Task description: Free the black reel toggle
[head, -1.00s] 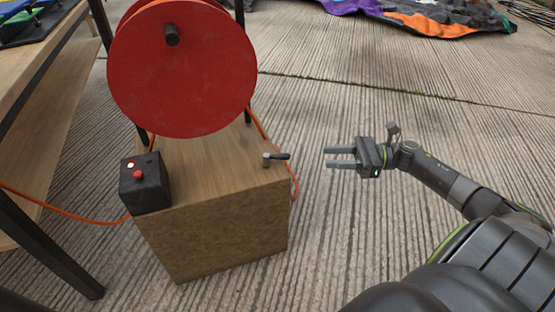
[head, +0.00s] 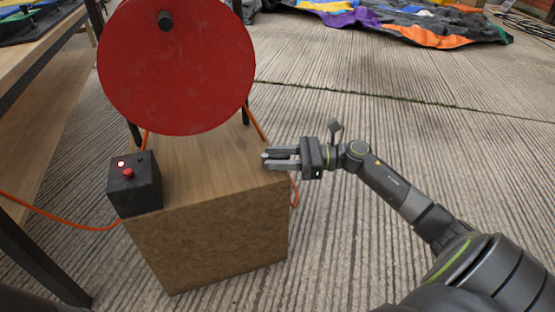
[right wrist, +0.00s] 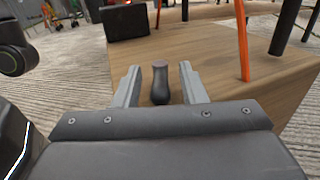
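The black reel toggle (right wrist: 160,82) is a small dark lever on top of the wooden box (head: 210,235), near its right edge. In the right wrist view it lies between the two fingers of my right gripper (right wrist: 157,85), with a gap on each side. In the head view my right gripper (head: 281,159) reaches in from the right over the box's edge and largely hides the toggle. The gripper is open. The red reel (head: 178,70) stands at the back of the box. My left gripper is not in view.
A black control box (head: 135,187) with a red button sits on the box's left front corner. An orange cable (head: 65,214) runs off to the left. A wooden bench (head: 45,50) stands at left. Concrete floor (head: 400,130) at right is clear; colourful fabric (head: 400,22) lies behind.

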